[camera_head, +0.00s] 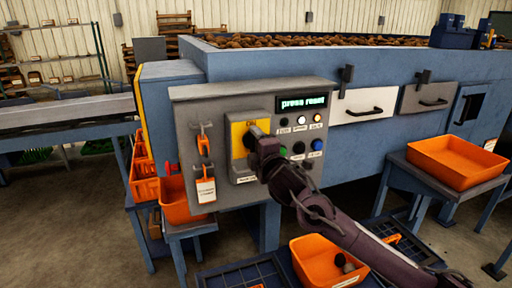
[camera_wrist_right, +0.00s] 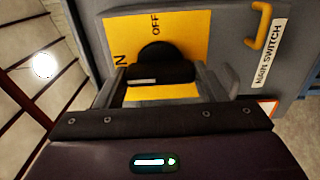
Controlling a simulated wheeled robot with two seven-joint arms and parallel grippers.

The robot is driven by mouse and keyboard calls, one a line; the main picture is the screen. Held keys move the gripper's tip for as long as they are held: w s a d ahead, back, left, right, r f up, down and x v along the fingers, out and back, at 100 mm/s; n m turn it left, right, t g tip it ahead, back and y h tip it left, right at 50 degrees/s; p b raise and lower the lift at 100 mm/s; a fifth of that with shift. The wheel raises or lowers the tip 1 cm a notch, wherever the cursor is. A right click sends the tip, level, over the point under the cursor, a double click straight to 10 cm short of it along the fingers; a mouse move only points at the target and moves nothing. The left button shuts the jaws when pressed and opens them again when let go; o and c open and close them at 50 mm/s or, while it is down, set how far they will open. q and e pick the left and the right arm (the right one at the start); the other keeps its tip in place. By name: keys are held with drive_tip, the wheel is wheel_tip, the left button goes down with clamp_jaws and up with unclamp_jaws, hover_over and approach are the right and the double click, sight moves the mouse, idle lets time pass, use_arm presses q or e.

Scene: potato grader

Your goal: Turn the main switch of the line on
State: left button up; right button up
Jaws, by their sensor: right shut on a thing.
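The main switch has a black knob (camera_wrist_right: 158,66) on a yellow plate (camera_wrist_right: 190,35), marked OFF, with a partly hidden word ending in N at the left in the right wrist view. The knob's bar lies across that picture, with a white mark on its left part, towards the N. My right gripper (camera_wrist_right: 162,82) is shut on the knob, one finger at each end of the bar. In the head view my right gripper (camera_head: 256,138) reaches the yellow plate (camera_head: 239,133) and hides most of the knob. My left gripper is not in view.
The grey panel (camera_head: 190,130) has a display (camera_head: 303,103) reading "press reset", several buttons, and an orange padlock and tag (camera_head: 205,190) hanging at left. Orange crates (camera_head: 458,160) stand around; one (camera_head: 325,262) lies below my arm.

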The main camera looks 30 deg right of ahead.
drive_tip(key=shift+f, duration=0.1)
drive_tip(key=o, duration=1)
drive_tip(key=shift+b+v, duration=1.3)
drive_tip(key=shift+v, duration=2.6)
